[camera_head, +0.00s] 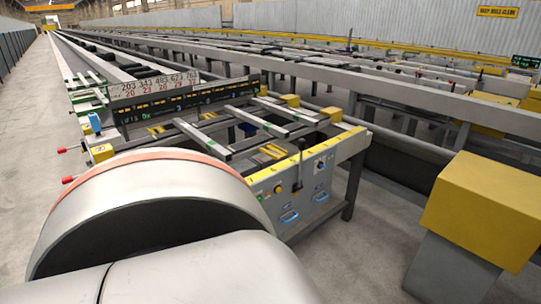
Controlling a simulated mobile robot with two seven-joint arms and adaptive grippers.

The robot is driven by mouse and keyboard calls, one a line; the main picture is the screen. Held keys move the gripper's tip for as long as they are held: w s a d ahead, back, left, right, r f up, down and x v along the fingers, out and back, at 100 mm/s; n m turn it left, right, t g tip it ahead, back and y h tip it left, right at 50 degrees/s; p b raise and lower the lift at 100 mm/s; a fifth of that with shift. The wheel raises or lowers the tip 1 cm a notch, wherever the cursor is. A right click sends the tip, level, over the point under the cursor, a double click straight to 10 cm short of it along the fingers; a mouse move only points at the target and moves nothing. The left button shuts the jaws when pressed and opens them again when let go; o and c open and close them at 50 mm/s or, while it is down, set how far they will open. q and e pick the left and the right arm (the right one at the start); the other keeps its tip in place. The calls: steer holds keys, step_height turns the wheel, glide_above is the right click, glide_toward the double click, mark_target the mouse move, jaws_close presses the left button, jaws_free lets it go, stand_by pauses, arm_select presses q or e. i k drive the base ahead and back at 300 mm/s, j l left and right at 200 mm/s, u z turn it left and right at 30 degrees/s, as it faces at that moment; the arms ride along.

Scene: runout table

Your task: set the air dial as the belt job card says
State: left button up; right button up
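A white plate with a small dark dial (320,163) sits on the right part of the grey front panel of the runout table (330,180); its setting is too small to read. It may be the air dial. A pale card with rows of numbers (155,84) stands above a dark display strip with lit characters (190,101). The top row appears to read 203, 343, 483, 623, 763; the lower row is less clear. I cannot tell if this is the belt job card. Neither gripper shows; a large grey arm link of mine fills the lower left and hides part of the table.
The panel also has a black lever (299,166), a yellow knob (278,189) and blue handles (290,216). Red-tipped levers (68,180) stick out at the table's left. A yellow block on a grey post (485,205) stands at right. Concrete floor is clear between post and table.

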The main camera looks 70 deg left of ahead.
mark_target(320, 165)
steer(key=i+j+u, duration=0.3)
steer(key=u, duration=0.15)
steer(key=i+j+u, duration=0.15)
steer(key=i+u, duration=0.25)
